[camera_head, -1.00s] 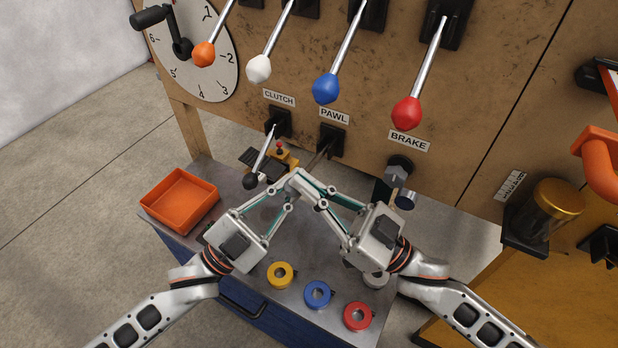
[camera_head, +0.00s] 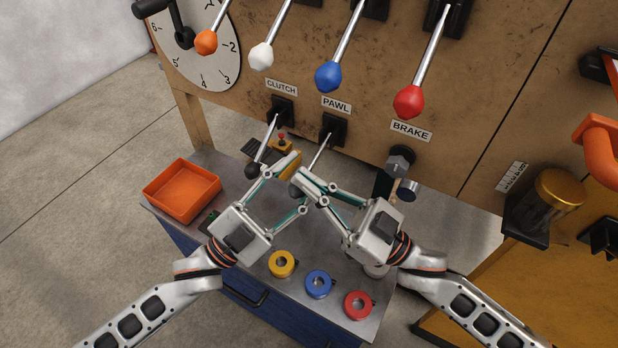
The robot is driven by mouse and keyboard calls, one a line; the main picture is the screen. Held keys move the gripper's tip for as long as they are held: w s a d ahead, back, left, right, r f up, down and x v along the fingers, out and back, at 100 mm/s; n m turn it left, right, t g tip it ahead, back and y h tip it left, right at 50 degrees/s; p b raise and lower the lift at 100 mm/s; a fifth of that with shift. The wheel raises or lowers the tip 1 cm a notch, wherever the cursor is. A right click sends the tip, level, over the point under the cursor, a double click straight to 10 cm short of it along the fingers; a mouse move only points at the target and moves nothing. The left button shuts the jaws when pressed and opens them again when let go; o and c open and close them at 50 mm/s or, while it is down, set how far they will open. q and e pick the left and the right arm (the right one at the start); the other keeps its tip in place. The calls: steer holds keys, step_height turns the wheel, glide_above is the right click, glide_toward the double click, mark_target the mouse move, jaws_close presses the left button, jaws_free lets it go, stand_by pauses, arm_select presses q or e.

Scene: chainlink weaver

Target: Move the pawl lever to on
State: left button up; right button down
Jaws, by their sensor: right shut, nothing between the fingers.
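The pawl lever (camera_head: 321,152) comes out of a black slotted mount under the PAWL label on the wooden panel.
The clutch lever (camera_head: 264,144) with a dark knob hangs just left of the pawl lever. The brake mount (camera_head: 401,162) is to the right. Long levers with coloured knobs hang above. An orange tray (camera_head: 181,191) and yellow, blue and red rings lie on the cart top.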

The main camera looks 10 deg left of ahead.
arm_select(q)
steer(key=shift+w+a+r, duration=0.1)
steer(key=shift+w+a, duration=0.15)
stand_by(0.3)
